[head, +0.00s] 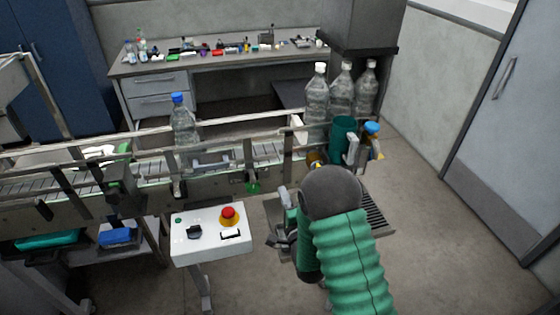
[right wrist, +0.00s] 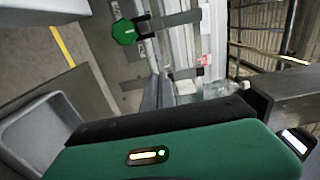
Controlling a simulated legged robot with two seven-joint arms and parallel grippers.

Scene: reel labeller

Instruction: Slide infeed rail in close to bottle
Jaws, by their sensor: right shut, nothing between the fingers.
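A clear bottle with a blue cap (head: 184,122) stands upright on the conveyor, between its guide rails. The near-side infeed rail (head: 215,160) runs along the front of the conveyor, on the near side of the bottle. A green knob (head: 253,187) sits below the rail on its bracket; a green knob (right wrist: 124,32) also shows in the right wrist view, beside dark bracket bars. My right gripper (head: 284,198) is shut and empty, to the right of the green knob and in front of the conveyor. My arm partly hides it. My left gripper is out of view.
A white control box (head: 211,235) with a red button stands in front of the conveyor, left of my right arm. Several large white-capped bottles (head: 341,90) stand at the right end. A cluttered workbench (head: 215,60) is behind. Floor at right is clear.

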